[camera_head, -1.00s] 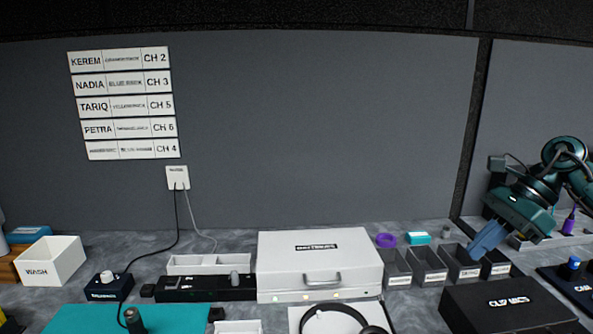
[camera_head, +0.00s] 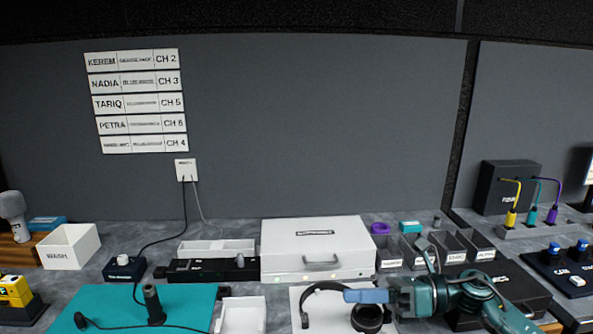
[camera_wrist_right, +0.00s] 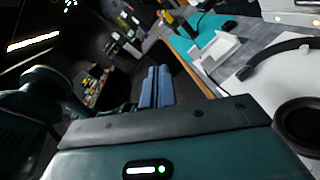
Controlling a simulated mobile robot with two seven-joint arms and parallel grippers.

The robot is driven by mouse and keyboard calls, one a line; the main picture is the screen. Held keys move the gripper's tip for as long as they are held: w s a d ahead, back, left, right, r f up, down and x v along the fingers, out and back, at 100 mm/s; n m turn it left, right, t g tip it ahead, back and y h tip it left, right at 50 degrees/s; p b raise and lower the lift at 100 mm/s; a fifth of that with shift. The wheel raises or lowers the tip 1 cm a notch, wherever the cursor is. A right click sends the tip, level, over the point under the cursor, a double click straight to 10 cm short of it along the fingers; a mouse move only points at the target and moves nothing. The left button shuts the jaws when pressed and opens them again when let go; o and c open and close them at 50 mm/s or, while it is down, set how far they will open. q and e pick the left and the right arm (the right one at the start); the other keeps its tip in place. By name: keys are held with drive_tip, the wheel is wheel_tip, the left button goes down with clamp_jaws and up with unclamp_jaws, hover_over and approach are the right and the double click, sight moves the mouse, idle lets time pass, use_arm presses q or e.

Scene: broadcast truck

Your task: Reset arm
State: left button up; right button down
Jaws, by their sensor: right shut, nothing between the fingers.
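My right gripper (camera_head: 366,296) comes in from the right of the head view. Its blue fingers point left and are shut with nothing between them. In that view it overlaps the black headphones (camera_head: 368,319), which lie on a white mat at the front of the desk; I cannot tell how far above them it is. In the right wrist view the closed blue fingers (camera_wrist_right: 157,87) show side by side, with the headphones (camera_wrist_right: 300,120) to their right. My left gripper is not in view.
A white case (camera_head: 317,249) stands mid-desk. Small grey bins (camera_head: 388,256) stand to its right, behind my right arm. A black box lies beneath the arm. A teal mat (camera_head: 190,302) with a microphone (camera_head: 153,305) lies front left. A white WASH bin (camera_head: 70,246) stands further left.

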drive_tip(key=s+d+f+n+t+h, duration=0.1)
drive_tip(key=s+f+n+t+h, duration=0.3)
drive_tip(key=s+f+n+h, duration=0.3)
drive_tip(key=s+d+f+n+t+h+p, duration=0.1)
drive_tip(key=s+f+n+t+h, duration=0.4)
drive_tip(key=s+f+n, duration=0.7)
wheel_tip(320, 180, down, 6)
drive_tip(key=d+n+h, duration=0.1)
drive_tip(key=n+h, duration=0.1)
drive_tip(key=n, duration=0.7)
drive_tip(key=shift+s+d, duration=0.25)
drive_tip(key=shift+s, duration=0.15)
